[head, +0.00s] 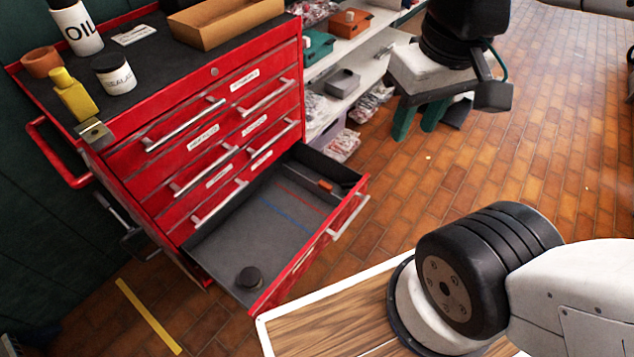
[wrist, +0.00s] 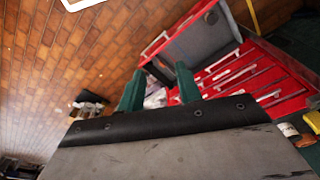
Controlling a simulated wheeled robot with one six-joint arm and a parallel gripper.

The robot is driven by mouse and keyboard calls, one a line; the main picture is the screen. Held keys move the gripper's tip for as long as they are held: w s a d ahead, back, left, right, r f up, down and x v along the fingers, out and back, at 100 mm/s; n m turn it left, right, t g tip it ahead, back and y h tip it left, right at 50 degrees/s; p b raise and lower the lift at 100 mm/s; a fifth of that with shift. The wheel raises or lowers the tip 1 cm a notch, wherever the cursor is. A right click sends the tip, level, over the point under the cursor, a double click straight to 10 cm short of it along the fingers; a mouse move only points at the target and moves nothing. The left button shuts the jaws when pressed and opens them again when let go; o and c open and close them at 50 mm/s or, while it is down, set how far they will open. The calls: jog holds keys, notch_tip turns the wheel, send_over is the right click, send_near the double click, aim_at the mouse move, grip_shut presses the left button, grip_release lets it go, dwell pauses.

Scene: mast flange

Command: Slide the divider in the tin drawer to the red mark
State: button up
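The open drawer (head: 222,238) of the red tool chest has a grey floor with a red line (head: 297,198) and a blue line (head: 285,215) across it. A small orange piece (head: 325,185) sits near the drawer's right end, beside dark walls. I cannot clearly tell the divider from the end wall there. A black round object (head: 249,277) lies at the drawer's near left end. My gripper (head: 414,132) is right of the drawer and apart from it, with green fingers spread and nothing between them. The wrist view shows the fingers (wrist: 160,70) and part of the drawer (wrist: 205,30).
The chest top holds an oil bottle (head: 76,26), a jar (head: 115,75), a yellow bottle (head: 72,95) and a cardboard tray (head: 228,18). White shelves (head: 330,120) with bins and bags stand behind my gripper. Brick floor (head: 540,130) lies open to the right.

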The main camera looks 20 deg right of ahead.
jog(key=shift+o, duration=1)
jog(key=n+g, duration=0.2)
jog(key=n, duration=0.3)
send_over(325, 184)
jog(key=f, duration=3.9)
jog(key=s+f, duration=0.1)
jog(key=f, duration=1.8)
jog(key=shift+f, duration=0.4)
jog(key=shift+w+n+t, duration=0.3)
jog(key=shift+w+n, duration=0.1)
jog(key=shift+w+f, duration=0.1)
jog(key=shift+f, duration=0.15)
notch_tip(325, 184, down, 7)
jog(key=shift+f, duration=0.1)
